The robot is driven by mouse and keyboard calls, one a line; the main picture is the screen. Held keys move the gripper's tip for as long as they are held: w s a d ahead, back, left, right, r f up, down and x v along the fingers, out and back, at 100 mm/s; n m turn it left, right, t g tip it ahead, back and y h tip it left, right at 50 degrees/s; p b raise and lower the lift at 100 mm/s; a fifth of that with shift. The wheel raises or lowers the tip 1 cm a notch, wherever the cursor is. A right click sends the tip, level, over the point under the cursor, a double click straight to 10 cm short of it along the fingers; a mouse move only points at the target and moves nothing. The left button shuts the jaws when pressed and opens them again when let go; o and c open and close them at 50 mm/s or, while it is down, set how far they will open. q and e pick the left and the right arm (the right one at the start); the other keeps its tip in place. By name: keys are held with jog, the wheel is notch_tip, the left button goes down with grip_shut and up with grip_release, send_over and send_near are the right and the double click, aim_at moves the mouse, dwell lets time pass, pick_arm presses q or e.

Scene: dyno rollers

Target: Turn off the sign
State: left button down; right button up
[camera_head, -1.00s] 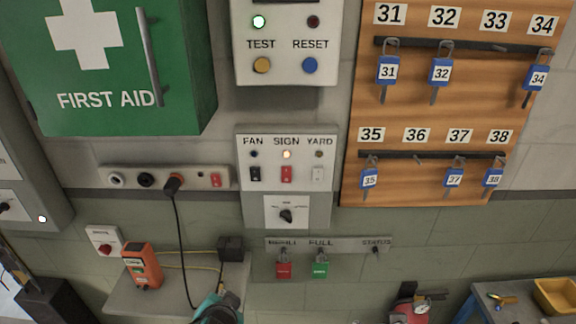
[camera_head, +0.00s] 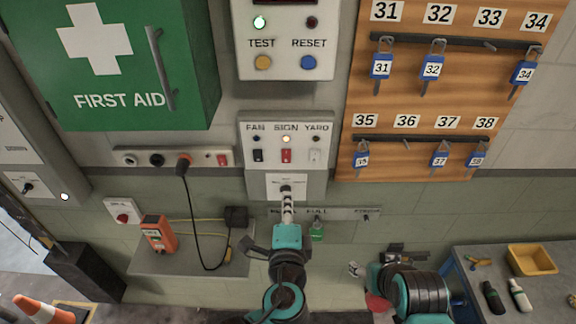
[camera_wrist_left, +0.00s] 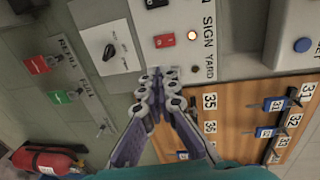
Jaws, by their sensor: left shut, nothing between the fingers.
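The switch panel (camera_head: 326,130) carries FAN, SIGN and YARD switches on the wall. The red SIGN switch (camera_head: 287,156) is the middle one, and the SIGN lamp (camera_head: 287,139) above it glows. The red switch also shows in the left wrist view (camera_wrist_left: 165,40), with its lit lamp (camera_wrist_left: 192,35). My left gripper (camera_head: 287,190) is shut and empty, just below the switches, in front of the rotary knob plate. In the left wrist view its fingertips (camera_wrist_left: 162,74) meet near the white YARD switch (camera_wrist_left: 168,68); contact cannot be told. My right gripper (camera_head: 385,260) is low on the right, its fingers unclear.
Black FAN (camera_head: 258,156) and white YARD (camera_head: 315,156) switches flank the red one closely. The rotary knob (camera_wrist_left: 109,52) sits below. The TEST/RESET box (camera_head: 287,75) is above, the padlock board (camera_head: 400,80) right, the first aid cabinet (camera_head: 120,110) left.

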aim_at(288, 162)
pick_arm(q)
jog(key=w, duration=0.4)
jog(key=w+f+b, duration=0.1)
jog(key=w, duration=0.4)
jog(key=w+f, duration=0.1)
jog(key=w, duration=0.4)
jog(key=shift+a+b, duration=0.25)
jog(key=shift+b, duration=0.05)
jog(key=shift+s, duration=0.1)
jog(key=shift+w+f+b, duration=0.3)
jog(key=shift+w+b, duration=0.05)
jog(key=shift+b, duration=0.1)
jog(key=shift+r, duration=0.15)
jog(key=shift+s, duration=0.1)
